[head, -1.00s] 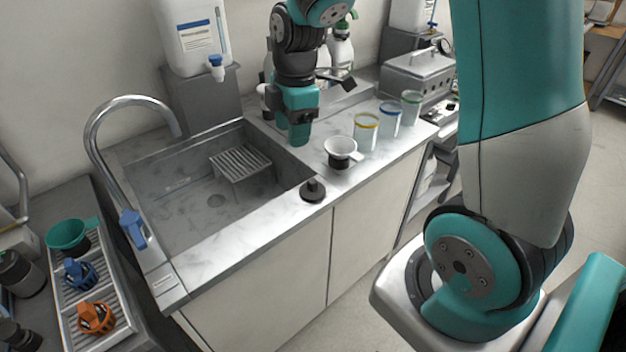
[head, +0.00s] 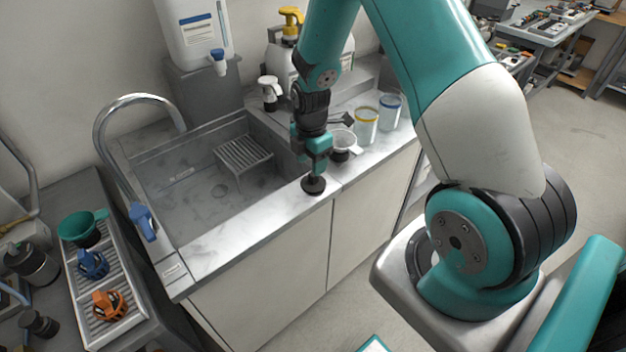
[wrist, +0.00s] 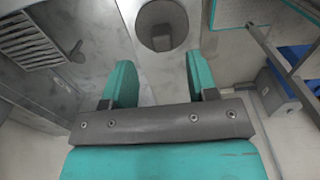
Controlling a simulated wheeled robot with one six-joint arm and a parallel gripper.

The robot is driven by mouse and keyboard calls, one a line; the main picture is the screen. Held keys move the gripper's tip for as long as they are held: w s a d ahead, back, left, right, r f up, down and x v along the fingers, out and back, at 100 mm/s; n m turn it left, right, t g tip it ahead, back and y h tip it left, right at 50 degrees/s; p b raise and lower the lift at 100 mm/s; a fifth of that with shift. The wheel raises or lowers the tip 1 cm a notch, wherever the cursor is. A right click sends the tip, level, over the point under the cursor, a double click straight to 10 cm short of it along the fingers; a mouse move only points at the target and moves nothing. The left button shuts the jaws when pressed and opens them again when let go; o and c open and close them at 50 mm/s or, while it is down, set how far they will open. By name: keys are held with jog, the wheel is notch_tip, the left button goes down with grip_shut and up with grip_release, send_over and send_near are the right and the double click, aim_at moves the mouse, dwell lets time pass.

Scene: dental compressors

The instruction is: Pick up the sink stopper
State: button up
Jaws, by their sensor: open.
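The sink stopper (head: 313,186) is a black disc with an upright knob, standing on the marble counter at the sink's front right corner in the head view. My gripper (head: 316,169) points down right over it, with the fingertips close to the knob. The head view does not show clearly whether they touch it. In the wrist view my two teal fingers (wrist: 160,80) are apart with a gap between them.
A white funnel on a dark base (head: 343,143) stands close behind my gripper. A yellow-rimmed cup (head: 365,126) and a blue-rimmed cup (head: 389,112) stand further right. The sink holds a slatted rack (head: 243,151). The front counter strip to the left is clear.

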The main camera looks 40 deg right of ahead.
aim_at(313, 180)
jog(key=f+p, duration=0.1)
jog(key=f, duration=0.1)
jog(key=f+p, duration=0.1)
jog(key=f, duration=0.1)
jog(key=shift+s+d, duration=0.2)
jog(key=shift+f, duration=0.6)
grip_shut()
jog(key=shift+r, duration=0.1)
